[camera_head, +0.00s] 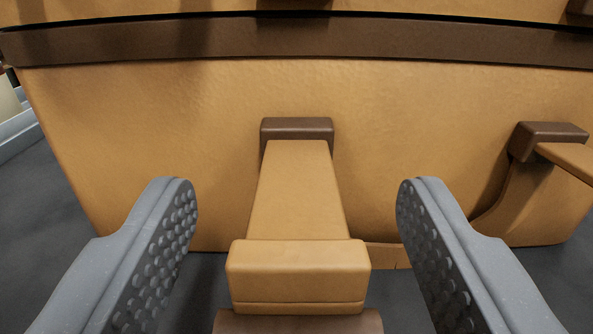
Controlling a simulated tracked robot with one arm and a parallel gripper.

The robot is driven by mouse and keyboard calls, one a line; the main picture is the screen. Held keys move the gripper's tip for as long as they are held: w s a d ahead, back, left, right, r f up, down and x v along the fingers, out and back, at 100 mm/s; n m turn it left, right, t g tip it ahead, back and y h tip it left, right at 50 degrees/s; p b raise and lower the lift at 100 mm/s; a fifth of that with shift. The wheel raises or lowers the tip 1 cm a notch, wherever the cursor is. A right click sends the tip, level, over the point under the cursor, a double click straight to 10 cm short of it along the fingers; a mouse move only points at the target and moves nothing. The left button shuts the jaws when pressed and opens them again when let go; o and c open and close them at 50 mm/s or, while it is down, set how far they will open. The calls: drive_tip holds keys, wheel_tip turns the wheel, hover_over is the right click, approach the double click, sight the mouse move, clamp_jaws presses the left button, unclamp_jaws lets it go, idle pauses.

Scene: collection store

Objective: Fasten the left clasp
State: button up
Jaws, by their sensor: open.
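A tan leather-like case (160,130) with a dark brown band (200,42) along its upper part fills the head camera view. The left clasp (295,195) is a tan strap that comes out from a brown mount (297,127) on the case front toward me and ends in a thick tan block (297,272). My gripper (297,195) is open, one finger on each side of the strap, apart from it on both sides. A brown piece shows below the block, cut off by the frame edge.
A second clasp (567,156) with a brown mount sticks out from the case at the right, beyond my right finger. A dark grey surface (45,190) lies under the case. A pale object (8,100) and a light edge show at the far left.

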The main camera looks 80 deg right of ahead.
drive_tip(key=shift+d, duration=0.15)
clamp_jaws()
